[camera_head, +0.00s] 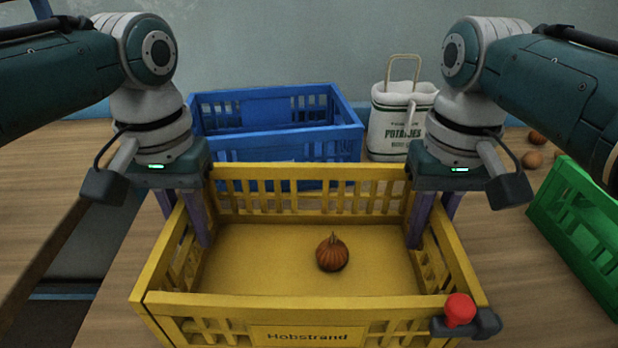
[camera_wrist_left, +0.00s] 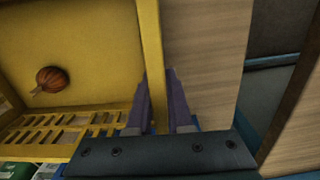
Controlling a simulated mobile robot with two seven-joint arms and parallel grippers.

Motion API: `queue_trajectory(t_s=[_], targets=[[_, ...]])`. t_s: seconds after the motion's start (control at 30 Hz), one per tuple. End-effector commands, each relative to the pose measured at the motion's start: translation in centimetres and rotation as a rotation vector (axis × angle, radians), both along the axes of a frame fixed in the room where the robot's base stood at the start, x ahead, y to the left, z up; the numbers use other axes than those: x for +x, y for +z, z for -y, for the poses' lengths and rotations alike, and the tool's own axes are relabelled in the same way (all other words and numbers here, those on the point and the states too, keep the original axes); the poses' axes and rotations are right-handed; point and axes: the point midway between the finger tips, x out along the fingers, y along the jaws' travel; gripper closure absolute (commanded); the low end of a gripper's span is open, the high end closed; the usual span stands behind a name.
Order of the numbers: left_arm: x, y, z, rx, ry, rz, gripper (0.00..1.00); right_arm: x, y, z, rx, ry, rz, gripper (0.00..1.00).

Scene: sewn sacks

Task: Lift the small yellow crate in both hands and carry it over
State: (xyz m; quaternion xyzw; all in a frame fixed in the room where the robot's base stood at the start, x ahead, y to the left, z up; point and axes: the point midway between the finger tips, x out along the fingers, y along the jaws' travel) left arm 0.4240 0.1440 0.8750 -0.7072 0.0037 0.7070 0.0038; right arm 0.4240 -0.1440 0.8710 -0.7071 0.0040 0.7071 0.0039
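The yellow crate (camera_head: 310,303) is in front of me in the head view, labelled "Hobstrand", with one brown onion (camera_head: 332,254) on its floor. My left gripper (camera_head: 187,222) points down over the crate's left wall, one finger inside and one outside. In the left wrist view, the fingers (camera_wrist_left: 160,100) sit close against both sides of the yellow rim. My right gripper (camera_head: 433,222) straddles the right wall the same way, its fingers close together on the rim. I cannot tell whether the crate is touching the table.
A blue crate (camera_head: 285,142) stands just behind the yellow one. A white potato sack (camera_head: 397,125) with a handle stands to its right. A gap (camera_head: 75,255) separates the table from another wooden surface at left.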

Motion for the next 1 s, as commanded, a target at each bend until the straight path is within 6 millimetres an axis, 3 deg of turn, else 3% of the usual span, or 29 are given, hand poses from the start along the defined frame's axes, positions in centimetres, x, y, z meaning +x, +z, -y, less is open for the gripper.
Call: queue_trajectory(t_s=[0.17, 1.0], targets=[[0.0, 0.0, -0.02, 0.0, 0.0, 0.0, 1.0, 0.0, 0.0, 0.0, 0.0, 0.0, 0.0, 1.0], [0.0, 0.01, -0.05, 0.001, 0.001, 0.0, 1.0, 0.01, 0.01, 0.02, -0.001, 0.0, 0.0, 1.0]])
